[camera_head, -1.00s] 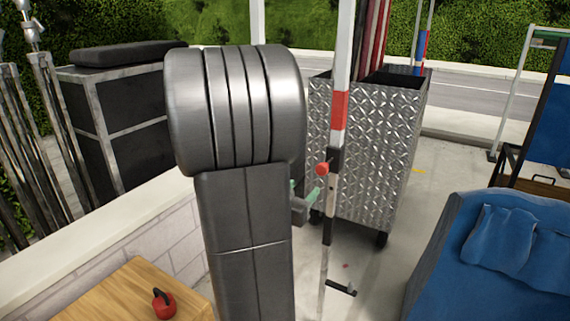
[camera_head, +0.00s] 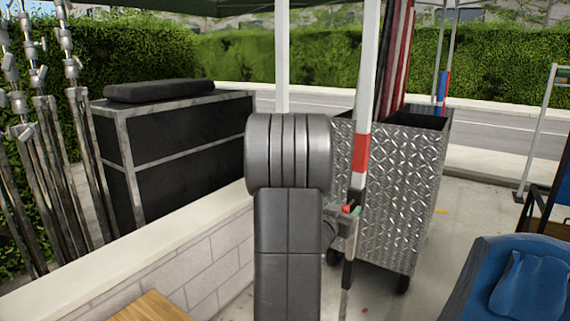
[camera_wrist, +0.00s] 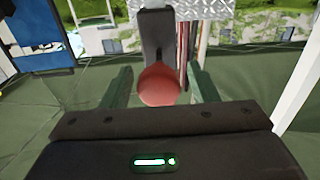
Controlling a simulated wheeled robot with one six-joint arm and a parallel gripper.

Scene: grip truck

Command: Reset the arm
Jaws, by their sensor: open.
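My arm stands up in the middle of the head view. My gripper (camera_head: 352,210) shows small just right of it, with greenish fingers, beside a pole (camera_head: 361,150) with white, red and black bands. In the wrist view, my gripper (camera_wrist: 162,88) has its two green fingers spread apart. A round red knob (camera_wrist: 158,86) shows between or beyond them, in front of a dark upright part. Whether the fingers touch the knob cannot be told. The red knob (camera_head: 347,209) also shows small at the gripper in the head view.
A diamond-plate metal cart (camera_head: 400,190) stands behind the pole. A black case (camera_head: 175,150) stands behind the low wall (camera_head: 150,255), with metal stands (camera_head: 55,150) to its left. A blue chair (camera_head: 515,285) is at right. A wooden table corner (camera_head: 150,308) shows at the bottom.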

